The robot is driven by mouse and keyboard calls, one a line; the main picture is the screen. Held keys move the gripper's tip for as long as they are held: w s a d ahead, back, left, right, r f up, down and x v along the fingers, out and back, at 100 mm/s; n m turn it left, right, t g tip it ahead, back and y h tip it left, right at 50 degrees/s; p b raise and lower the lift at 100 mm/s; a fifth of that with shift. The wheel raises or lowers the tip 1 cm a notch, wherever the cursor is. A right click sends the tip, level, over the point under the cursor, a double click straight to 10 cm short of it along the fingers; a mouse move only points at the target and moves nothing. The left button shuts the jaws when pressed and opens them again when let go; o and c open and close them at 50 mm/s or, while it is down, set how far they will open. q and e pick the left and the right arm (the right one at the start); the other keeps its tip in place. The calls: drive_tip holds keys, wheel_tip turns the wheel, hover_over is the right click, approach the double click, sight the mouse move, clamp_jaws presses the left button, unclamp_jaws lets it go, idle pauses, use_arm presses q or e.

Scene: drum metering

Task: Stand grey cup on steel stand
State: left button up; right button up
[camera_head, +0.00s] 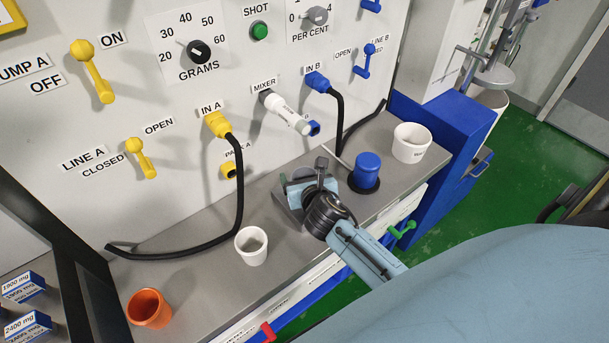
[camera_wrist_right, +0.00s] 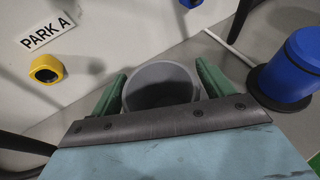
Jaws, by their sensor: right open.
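The grey cup (camera_wrist_right: 160,92) shows in the right wrist view, mouth towards the camera. It stands between the two green fingers of my right gripper (camera_wrist_right: 162,78), which are open on either side of it. I cannot tell whether a finger touches it. In the head view my right gripper (camera_head: 303,186) is low over the steel counter and mostly hides the cup. A steel stand (camera_head: 494,76) with a pole and a round plate appears at the upper right, beyond the blue cabinet; I cannot tell for sure that it is the task's stand. My left gripper is not in view.
A blue cylinder (camera_head: 366,168) on a black base stands right of the gripper, with a white cup (camera_head: 411,143) beyond. Another white cup (camera_head: 251,246) and an orange cup (camera_head: 149,309) stand left. Black hoses (camera_head: 237,190) hang from the panel.

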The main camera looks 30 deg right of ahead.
drive_tip(key=shift+r, duration=0.25)
drive_tip(key=p+v, duration=0.1)
drive_tip(key=v, duration=1.1)
drive_tip(key=shift+p, duration=0.4)
drive_tip(key=shift+d+f, duration=0.1)
drive_tip(key=shift+d, duration=0.05)
